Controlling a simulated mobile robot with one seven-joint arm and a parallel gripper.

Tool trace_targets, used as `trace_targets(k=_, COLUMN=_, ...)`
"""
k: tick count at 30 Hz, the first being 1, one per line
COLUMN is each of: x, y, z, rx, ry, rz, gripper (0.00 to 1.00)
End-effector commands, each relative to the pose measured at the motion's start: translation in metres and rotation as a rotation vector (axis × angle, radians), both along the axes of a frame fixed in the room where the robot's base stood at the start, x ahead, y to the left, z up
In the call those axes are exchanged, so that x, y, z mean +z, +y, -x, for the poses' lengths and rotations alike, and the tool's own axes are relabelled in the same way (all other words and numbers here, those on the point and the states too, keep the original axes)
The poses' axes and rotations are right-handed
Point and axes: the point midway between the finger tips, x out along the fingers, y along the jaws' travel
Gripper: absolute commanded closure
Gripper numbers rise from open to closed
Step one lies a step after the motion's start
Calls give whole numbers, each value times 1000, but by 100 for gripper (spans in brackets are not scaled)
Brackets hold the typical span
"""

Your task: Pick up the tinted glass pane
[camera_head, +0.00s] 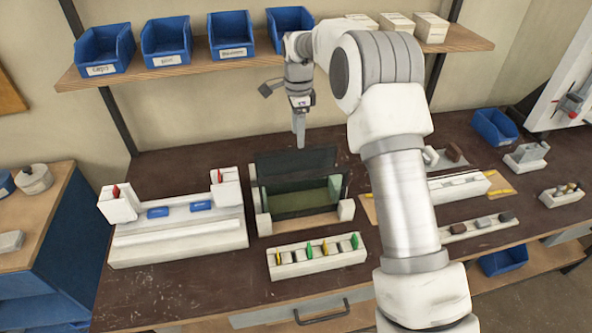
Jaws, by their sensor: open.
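The tinted glass pane (290,165) appears to be the dark, see-through sheet standing upright in a pale holder (263,224) with a green inside, at the middle of the bench. Its lower part merges with the dark inside of the holder. My gripper (300,144) points down at the pane's top edge and is open. The fingers show edge-on as one narrow shape, and I cannot tell whether they are above, behind or around the edge. Nothing is seen held.
A white clamp fixture (180,242) with red-tipped posts stands left of the holder. A white rack (318,262) with green and yellow pieces lies in front. My arm hides part of the right side, where more fixtures stand. A shelf (190,63) with blue bins runs above.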

Motion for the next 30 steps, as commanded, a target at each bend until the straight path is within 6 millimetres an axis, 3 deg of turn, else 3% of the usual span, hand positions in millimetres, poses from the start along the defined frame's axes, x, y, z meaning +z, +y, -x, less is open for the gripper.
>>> trace_targets(k=3, x=-20, y=0, z=1, rx=0, ry=3, rz=1, gripper=35)
trace_targets(k=11, x=-39, y=1, z=0, rx=1, ry=0, rz=0, gripper=35)
trace_targets(k=21, x=-83, y=5, z=-4, rx=0, ry=1, rz=0, gripper=35)
trace_targets(k=30, x=-87, y=5, z=-5, rx=0, ry=-1, rz=1, gripper=37)
